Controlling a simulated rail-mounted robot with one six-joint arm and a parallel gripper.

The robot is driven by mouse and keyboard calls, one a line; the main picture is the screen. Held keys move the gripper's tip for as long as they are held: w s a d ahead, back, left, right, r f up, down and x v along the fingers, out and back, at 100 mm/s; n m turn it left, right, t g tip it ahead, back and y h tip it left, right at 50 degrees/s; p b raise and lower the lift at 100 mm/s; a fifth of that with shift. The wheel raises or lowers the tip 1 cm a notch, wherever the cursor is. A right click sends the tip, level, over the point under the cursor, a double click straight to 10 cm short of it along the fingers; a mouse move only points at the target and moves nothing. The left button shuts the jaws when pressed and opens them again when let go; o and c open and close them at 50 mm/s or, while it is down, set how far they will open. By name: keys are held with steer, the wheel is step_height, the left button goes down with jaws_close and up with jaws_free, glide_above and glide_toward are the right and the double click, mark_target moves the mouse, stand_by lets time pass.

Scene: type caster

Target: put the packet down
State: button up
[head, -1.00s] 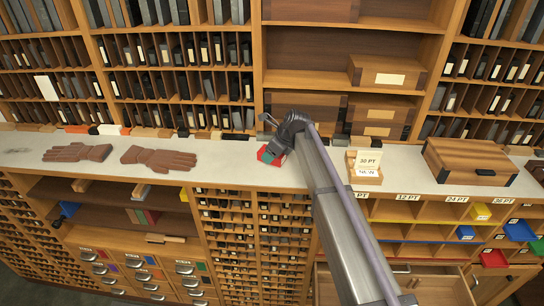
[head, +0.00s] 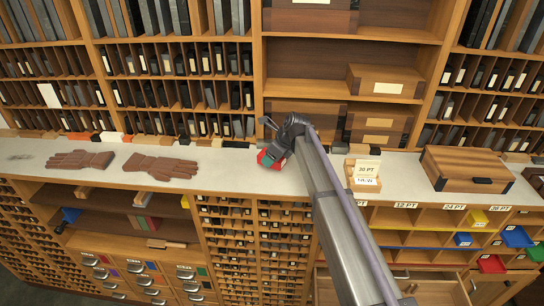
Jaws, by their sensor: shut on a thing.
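My gripper (head: 276,152) is over the pale counter (head: 225,166), in the middle of the head view. It is shut on a small packet (head: 265,159) that shows red with a dark teal part. The jaws and wrist hide much of the packet. The packet is at or just above the counter top; I cannot tell whether it touches.
Brown gloves (head: 160,166) lie on the counter to the left. A small open box marked 30 PT (head: 365,182) and a wooden case (head: 466,168) stand to the right. Shelves of upright slugs rise behind. The counter between gloves and packet is clear.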

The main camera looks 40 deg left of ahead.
step_height(320, 180, up, 6)
steer(key=p, duration=0.4)
steer(key=shift+f, duration=0.2)
steer(key=s+d, duration=0.5)
steer(key=s, duration=0.3)
steer(key=s+d+f, duration=0.1)
steer(key=s+d, duration=0.3)
steer(key=s, duration=0.5)
steer(key=shift+d, duration=0.4)
